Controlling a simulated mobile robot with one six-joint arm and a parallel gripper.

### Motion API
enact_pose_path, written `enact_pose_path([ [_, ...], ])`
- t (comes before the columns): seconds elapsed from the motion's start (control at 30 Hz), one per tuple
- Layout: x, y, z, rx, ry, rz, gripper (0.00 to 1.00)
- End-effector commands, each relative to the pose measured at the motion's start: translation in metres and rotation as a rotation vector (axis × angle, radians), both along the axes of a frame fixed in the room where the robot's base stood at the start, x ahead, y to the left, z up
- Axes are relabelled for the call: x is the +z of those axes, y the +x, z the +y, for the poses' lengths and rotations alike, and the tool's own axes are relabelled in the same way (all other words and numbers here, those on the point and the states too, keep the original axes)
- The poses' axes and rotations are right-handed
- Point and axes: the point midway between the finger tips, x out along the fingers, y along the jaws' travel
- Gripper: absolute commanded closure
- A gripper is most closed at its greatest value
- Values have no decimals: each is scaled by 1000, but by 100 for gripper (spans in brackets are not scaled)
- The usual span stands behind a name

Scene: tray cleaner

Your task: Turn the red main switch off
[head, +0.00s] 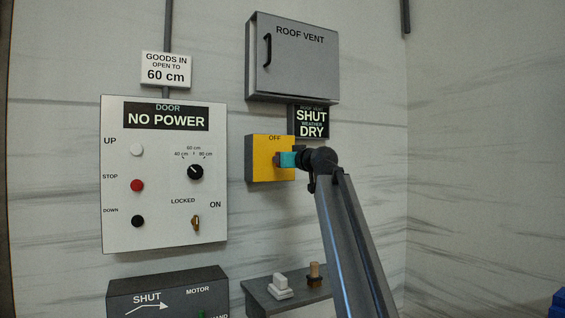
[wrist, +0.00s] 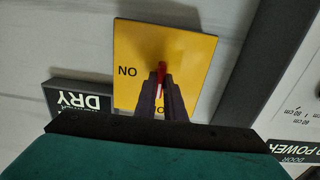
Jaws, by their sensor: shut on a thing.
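The main switch is a yellow box (head: 262,168) on the wall, marked OFF at its top in the head view. In the wrist view its yellow face (wrist: 135,55) appears upside down, with the ON mark at the left and the OFF mark partly hidden by the fingers. My gripper (head: 278,160) is at the face of this box and hides the handle there. In the wrist view my gripper (wrist: 160,85) is shut on the red handle (wrist: 161,68). The handle appears upright, in line with the OFF mark.
The door panel (head: 120,230) left of the switch has a display (head: 166,117) reading NO POWER. A grey ROOF VENT cabinet (head: 295,65) hangs above, with a SHUT, DRY sign (head: 312,122) below it. A small shelf (head: 262,300) with two small objects is underneath.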

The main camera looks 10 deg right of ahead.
Motion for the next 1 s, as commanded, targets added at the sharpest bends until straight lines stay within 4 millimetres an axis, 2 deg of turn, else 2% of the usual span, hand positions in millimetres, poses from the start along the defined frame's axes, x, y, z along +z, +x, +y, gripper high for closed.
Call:
enact_pose_path([
  [0.23,-2,0,0,0,-5,4,100],
  [0.27,-2,0,0,0,-4,4,86],
  [0.33,-2,0,0,0,-4,3,74],
  [0.37,-2,0,0,0,-3,3,72],
  [0.77,-1,-2,-1,-1,-1,1,72],
  [1.0,-1,-18,-6,-1,-2,2,72],
])
